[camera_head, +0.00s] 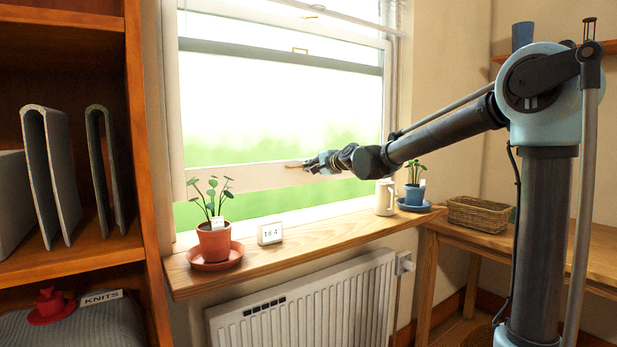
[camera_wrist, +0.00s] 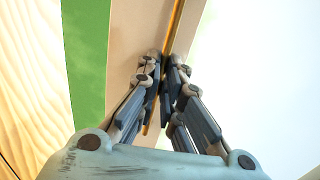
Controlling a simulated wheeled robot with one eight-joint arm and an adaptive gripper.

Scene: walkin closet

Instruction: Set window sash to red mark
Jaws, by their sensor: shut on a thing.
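The window sash (camera_head: 245,176) is white, and its bottom rail is raised above the sill, with a strip of green outdoors showing beneath. A thin brass lift (camera_head: 293,165) is on that rail. My gripper (camera_head: 309,164) is at the rail, shut on the brass lift. In the wrist view the lift (camera_wrist: 174,32) runs between the fingers of my gripper (camera_wrist: 164,85), and the pale sash rail (camera_wrist: 134,45) lies behind. The fingers hide part of the lift. I cannot make out a red mark in either view.
The wooden sill (camera_head: 325,236) holds a potted plant (camera_head: 214,242) on a terracotta saucer, a small display reading 18.4 (camera_head: 270,234), a cream mug (camera_head: 385,197) and a blue-potted plant (camera_head: 414,194). A radiator (camera_head: 305,305) is below. Shelves (camera_head: 140,150) stand left; a desk with a basket (camera_head: 480,213) stands right.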

